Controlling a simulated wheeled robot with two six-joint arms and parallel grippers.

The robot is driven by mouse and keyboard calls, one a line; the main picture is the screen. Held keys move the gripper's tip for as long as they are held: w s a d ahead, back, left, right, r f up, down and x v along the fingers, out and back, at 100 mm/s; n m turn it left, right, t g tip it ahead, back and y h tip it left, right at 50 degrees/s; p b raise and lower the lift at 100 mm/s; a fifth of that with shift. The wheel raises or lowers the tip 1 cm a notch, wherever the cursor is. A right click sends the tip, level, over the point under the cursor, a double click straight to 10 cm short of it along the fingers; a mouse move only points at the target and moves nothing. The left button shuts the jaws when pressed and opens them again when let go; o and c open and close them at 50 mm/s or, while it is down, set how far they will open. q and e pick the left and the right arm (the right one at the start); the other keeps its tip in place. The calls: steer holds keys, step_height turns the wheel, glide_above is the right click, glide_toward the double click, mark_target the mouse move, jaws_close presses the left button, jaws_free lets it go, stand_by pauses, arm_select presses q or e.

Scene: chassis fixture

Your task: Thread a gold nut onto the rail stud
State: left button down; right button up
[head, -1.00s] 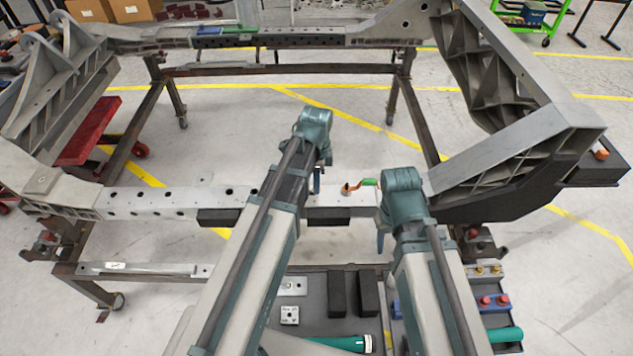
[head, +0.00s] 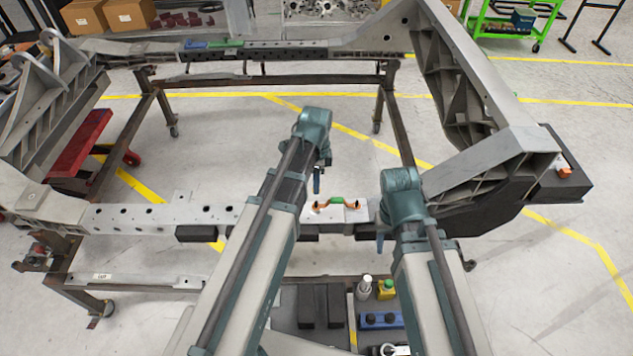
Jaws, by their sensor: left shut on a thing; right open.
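The grey rail (head: 150,217) runs across the near side of the frame. An orange strap with a green middle (head: 337,201) sits on it, with dark points at its ends; I cannot tell whether either is the stud. My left gripper (head: 317,182) points down just above and left of the strap's left end. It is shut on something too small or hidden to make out. My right gripper (head: 380,243) is open and points down at the rail's near side, right of the strap. Its fingers are mostly hidden by its arm. I can make out no gold nut.
A dark tray below the rail holds black blocks (head: 306,305), a white bottle (head: 365,287), a yellow-and-green item (head: 387,289) and a blue holder with black knobs (head: 382,320). A large grey casting (head: 495,150) rises right of my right arm.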

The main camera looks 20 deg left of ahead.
arm_select(q)
steer(key=shift+f+b, duration=2.1)
steer(key=shift+f, duration=0.15)
steer(key=shift+f+b, duration=0.65)
steer(key=shift+f, duration=0.05)
steer(key=shift+f+b, duration=0.5)
steer(key=shift+b, duration=0.1)
steer(key=n, duration=0.5)
steer(key=shift+s+n, duration=0.1)
steer(key=shift+n, duration=0.3)
steer(key=n, duration=0.4)
steer(key=shift+n, duration=0.3)
